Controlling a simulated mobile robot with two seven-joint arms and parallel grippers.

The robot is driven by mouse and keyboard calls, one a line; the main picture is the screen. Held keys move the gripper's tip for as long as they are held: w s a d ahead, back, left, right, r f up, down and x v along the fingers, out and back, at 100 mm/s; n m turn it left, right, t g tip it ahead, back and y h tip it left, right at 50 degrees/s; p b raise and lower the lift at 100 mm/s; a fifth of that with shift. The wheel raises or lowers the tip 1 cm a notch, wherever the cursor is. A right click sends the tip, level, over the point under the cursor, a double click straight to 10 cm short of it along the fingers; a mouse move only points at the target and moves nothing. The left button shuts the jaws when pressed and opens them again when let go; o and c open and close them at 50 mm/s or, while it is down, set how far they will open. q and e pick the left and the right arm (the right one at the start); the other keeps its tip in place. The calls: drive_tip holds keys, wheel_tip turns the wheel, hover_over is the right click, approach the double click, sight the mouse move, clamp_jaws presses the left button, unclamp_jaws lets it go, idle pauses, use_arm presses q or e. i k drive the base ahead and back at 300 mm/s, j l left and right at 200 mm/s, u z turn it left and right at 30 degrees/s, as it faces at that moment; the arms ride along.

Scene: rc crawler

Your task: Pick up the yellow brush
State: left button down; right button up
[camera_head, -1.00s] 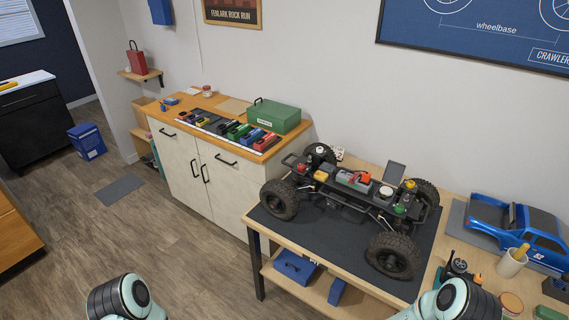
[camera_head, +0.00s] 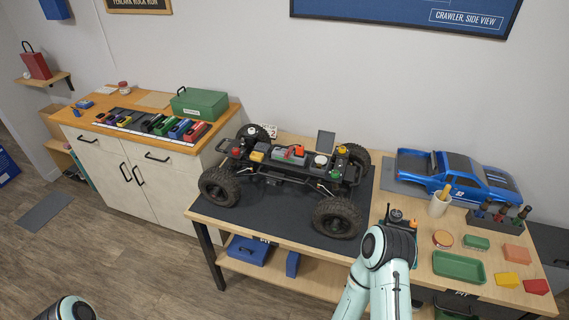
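A white cup (camera_head: 438,206) stands on the right part of the wooden workbench (camera_head: 400,212), in front of the blue car body. A yellow-tan handle (camera_head: 447,192) sticks up out of it, tilted; it may be the yellow brush, but its lower end is hidden in the cup. No other thing in view is clearly a brush. A rounded link of my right arm shows at the bench's front edge, and a piece of my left arm shows at the bottom left.
The crawler chassis (camera_head: 288,155) stands on a dark mat (camera_head: 270,218). Right of it are the blue car body (camera_head: 455,174), a tool rack (camera_head: 497,218), a green tray (camera_head: 459,267), a yellow block (camera_head: 507,280) and red and orange pieces. A cabinet with a green toolbox (camera_head: 199,104) stands left.

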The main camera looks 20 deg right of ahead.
sight(447, 187)
drive_tip(key=z, duration=1.85)
